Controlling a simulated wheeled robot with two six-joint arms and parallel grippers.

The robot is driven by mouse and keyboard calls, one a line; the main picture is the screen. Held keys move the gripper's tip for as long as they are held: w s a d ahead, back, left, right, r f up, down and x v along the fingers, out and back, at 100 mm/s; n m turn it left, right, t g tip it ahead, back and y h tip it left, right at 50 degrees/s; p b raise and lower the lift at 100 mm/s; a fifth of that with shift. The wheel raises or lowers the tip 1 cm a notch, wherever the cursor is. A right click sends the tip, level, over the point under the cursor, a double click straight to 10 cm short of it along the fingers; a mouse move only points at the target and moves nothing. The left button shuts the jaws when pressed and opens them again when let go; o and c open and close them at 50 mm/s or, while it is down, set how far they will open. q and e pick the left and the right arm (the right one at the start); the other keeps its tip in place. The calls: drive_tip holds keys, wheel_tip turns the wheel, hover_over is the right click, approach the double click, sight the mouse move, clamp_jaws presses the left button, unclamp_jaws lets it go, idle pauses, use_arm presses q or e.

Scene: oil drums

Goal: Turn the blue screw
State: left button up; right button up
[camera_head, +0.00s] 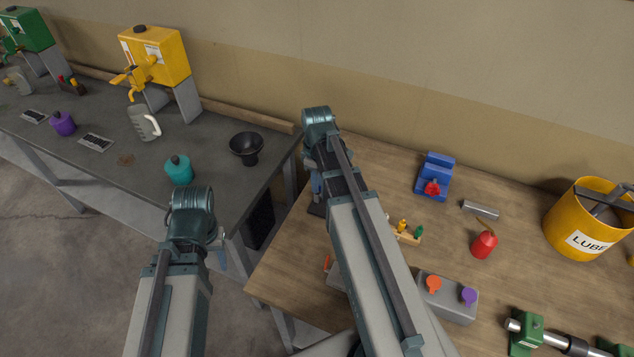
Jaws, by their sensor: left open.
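I see no blue screw. A grey block (447,304) on the wooden table carries an orange screw-like piece (433,284) and a purple one (469,296). My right arm crosses in front of the area to its left and may hide more of it. My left gripper (221,259) is mostly hidden behind its own wrist, near the front edge of the dark bench; it is open. My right gripper (316,206) points down near the left end of the wooden table, partly hidden by its arm; its jaws cannot be made out.
On the wooden table (375,160) are a blue vise (435,178), a red oil can (484,243), a small rack (407,237) and a yellow LUBE bucket (575,218). The dark bench (105,165) holds a teal container (179,170), a black funnel (246,147) and a yellow dispenser (155,58).

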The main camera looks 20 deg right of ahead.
clamp_jaws()
drive_tip(key=shift+m, duration=0.3)
